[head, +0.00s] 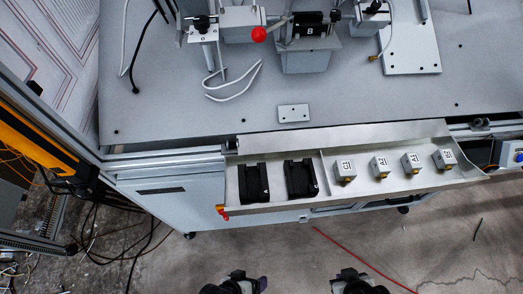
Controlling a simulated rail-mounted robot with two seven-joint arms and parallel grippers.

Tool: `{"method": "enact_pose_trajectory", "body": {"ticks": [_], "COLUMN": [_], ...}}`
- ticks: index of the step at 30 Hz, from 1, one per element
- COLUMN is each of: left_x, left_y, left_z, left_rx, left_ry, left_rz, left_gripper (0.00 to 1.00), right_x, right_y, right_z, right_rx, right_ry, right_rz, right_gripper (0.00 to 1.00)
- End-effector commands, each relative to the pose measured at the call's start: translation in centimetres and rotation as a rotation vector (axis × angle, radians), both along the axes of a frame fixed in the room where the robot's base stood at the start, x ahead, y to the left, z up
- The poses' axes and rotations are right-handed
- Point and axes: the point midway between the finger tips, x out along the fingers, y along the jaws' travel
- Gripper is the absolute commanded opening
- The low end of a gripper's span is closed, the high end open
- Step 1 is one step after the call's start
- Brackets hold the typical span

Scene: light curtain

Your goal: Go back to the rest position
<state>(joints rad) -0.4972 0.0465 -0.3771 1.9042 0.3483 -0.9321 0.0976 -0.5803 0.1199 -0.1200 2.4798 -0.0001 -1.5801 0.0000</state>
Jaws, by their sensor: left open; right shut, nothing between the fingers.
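My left gripper (246,280) shows at the bottom edge of the head view, left of centre. It is open and empty, over the floor in front of the workbench. My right gripper (352,279) shows at the bottom edge, right of centre. It is shut with nothing in it. Both are apart from the bench and its tray, and most of both arms is out of the picture.
A metal tray (300,208) along the bench front holds two black parts (254,184) and several labelled metal blocks (379,167). Fixtures stand on the grey bench top (180,110). A yellow light curtain post (38,135) is at left. A red cable (350,250) crosses the floor.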

Motion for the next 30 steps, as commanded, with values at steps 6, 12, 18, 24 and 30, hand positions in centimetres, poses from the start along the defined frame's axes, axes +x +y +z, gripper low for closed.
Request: {"method": "enact_pose_trajectory", "body": {"ticks": [6, 12, 18, 24, 30], "left_x": [-0.7, -0.6, 0.4, -0.6, -0.6], "left_y": [6.6, 13.0, 17.4, 18.4, 18.3], "left_z": [6.1, 14.1, 23.3, 28.0, 34.5], "left_rx": [0.282, 0.474, 0.553, 0.571, 0.57], "left_ry": [0.081, 0.094, -0.02, 0.01, 0.01], "left_rz": [-0.158, -0.107, 0.003, 0.003, 0.003], "left_gripper": [0.8, 0.8, 0.8, 0.8, 0.8], "right_x": [0.0, 0.0, 0.0, 0.0, 0.0], "right_y": [0.0, 0.0, 0.0, 0.0, 0.0], "right_z": [1.8, 4.4, 8.6, 14.0, 20.6], "right_rx": [0.0, 0.0, 0.0, 0.0, 0.0], "right_ry": [0.0, 0.0, 0.001, -0.001, -0.001], "right_rz": [0.0, 0.0, 0.0, 0.0, 0.0], "right_gripper": [0.0, 0.0, 0.0, 0.0, 0.0]}}
